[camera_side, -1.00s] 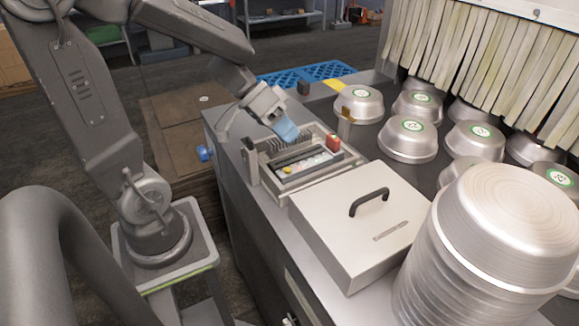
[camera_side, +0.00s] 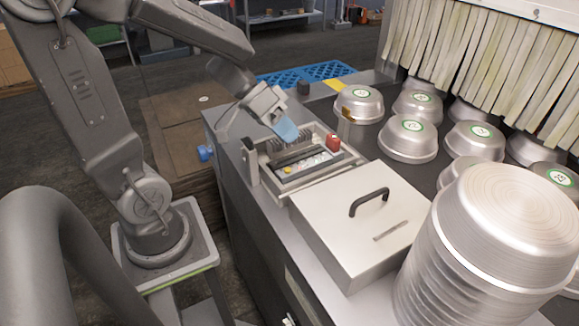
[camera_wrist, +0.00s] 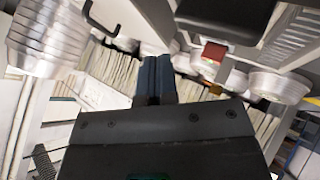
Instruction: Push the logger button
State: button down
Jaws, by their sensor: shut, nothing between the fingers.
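The logger (camera_side: 310,166) is a dark device with a pale strip of small coloured buttons, lying in an open metal box (camera_side: 287,187) on the counter. A yellow button (camera_side: 287,170) shows at its left end. My gripper (camera_side: 287,131) has blue fingers, shut with nothing between them. The fingertips are above the back part of the box, behind the button strip and apart from it. In the wrist view the two blue fingers (camera_wrist: 155,75) are side by side; a dark block at the top may be the logger, and no buttons are seen there.
A red block (camera_side: 332,142) sits at the box's right rim. A metal lid (camera_side: 350,225) with a black handle lies in front. A tall pan stack (camera_side: 490,240) stands at front right. Several upturned pans with green labels (camera_side: 407,138) cover the right side, below hanging strips (camera_side: 480,60).

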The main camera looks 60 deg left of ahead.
aim_at(288, 170)
dwell(0.8)
notch_tip(288, 170, up, 3)
jog(key=shift+r, duration=0.2)
jog(key=shift+f, duration=0.15)
jog(key=shift+f, duration=4.3)
jog(key=shift+f, duration=0.15)
jog(key=shift+f, duration=0.25)
